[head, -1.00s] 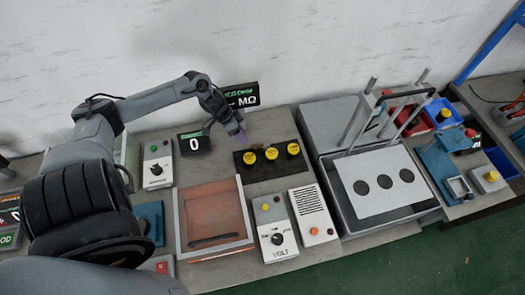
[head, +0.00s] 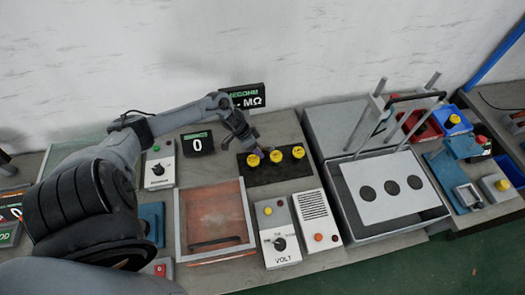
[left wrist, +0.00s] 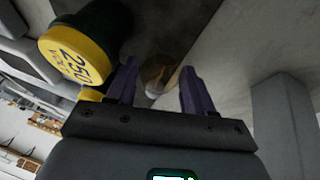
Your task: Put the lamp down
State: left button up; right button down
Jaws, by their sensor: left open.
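No part is plainly marked as the lamp. Three yellow-capped round pieces stand in a row on a black block (head: 262,176): a left one (head: 253,160), a middle one (head: 276,156) and a right one (head: 298,152). My left gripper (head: 257,150) is low at the block's left end, partly covering the left cap. In the left wrist view its purple fingers (left wrist: 157,88) are apart. A round brownish thing (left wrist: 157,72) shows between and beyond them, too dim to name. A yellow cap marked 250 (left wrist: 72,52) is beside the fingers, at upper left. My right gripper is out of view.
A megohm display (head: 245,96) stands behind the block. A zero display (head: 197,143) is to its left. A framed orange tray (head: 247,215) and a volt box (head: 277,232) are in front. A grey bin with a three-hole plate (head: 385,207) is at right.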

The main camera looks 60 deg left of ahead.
pick_arm(q)
jog(key=shift+r, duration=0.1)
jog(key=c, duration=0.8)
